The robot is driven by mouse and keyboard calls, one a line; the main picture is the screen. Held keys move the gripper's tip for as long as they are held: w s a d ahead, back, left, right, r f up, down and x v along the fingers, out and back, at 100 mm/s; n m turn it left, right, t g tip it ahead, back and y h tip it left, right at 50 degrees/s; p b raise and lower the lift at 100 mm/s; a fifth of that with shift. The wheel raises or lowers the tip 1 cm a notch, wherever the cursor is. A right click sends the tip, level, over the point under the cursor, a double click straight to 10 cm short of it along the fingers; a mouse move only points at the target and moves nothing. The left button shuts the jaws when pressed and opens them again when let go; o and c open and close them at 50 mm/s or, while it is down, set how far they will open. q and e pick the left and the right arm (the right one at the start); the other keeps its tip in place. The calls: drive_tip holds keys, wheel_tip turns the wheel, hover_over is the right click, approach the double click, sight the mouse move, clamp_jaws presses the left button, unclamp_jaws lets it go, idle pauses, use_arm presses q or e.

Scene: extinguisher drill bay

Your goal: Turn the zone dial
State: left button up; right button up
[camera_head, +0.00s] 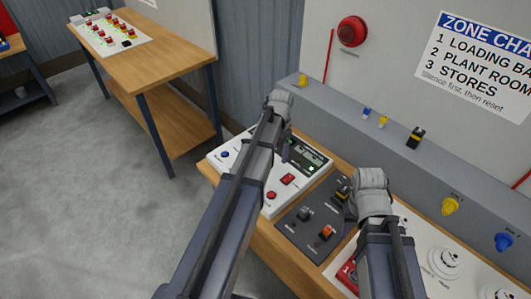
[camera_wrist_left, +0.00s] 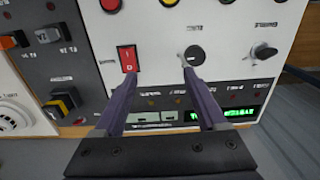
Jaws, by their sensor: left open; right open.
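A white control panel (camera_head: 222,158) lies on the wooden bench. In the left wrist view it appears upside down, with a black round dial (camera_wrist_left: 194,55) and a dark pointer knob (camera_wrist_left: 263,51); their labels are too blurred to tell which is the zone dial. My left gripper (camera_head: 284,150) is over this panel, open and empty. In its wrist view the fingertips (camera_wrist_left: 157,74) lie between the red rocker switch and the black dial, one close to the dial; contact cannot be told. My right gripper (camera_head: 352,212) is open over the dark panel.
The white panel also has a red rocker switch (camera_wrist_left: 128,58) and a green-lit display (camera_wrist_left: 222,115). A dark grey panel (camera_head: 290,222) with switches lies beside it. A grey ledge (camera_head: 330,108) with coloured knobs runs behind. A second wooden table (camera_head: 160,50) stands back left.

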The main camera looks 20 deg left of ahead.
use_arm(q)
drive_tip(key=w+a, duration=0.1)
drive_tip(key=a, duration=0.3)
drive_tip(key=w+a, duration=0.1)
drive_tip(key=a, duration=0.1)
drive_tip(key=shift+w+r, duration=0.3)
wheel_tip(320, 180, down, 8)
drive_tip(key=b, duration=0.7)
drive_tip(key=shift+d+b, duration=0.15)
drive_tip(key=shift+b, duration=0.2)
use_arm(e)
wheel_tip(320, 180, down, 7)
drive_tip(key=shift+f, duration=0.2)
use_arm(q)
drive_tip(key=shift+r, duration=0.1)
use_arm(e)
drive_tip(key=shift+r, duration=0.1)
use_arm(q)
clamp_jaws()
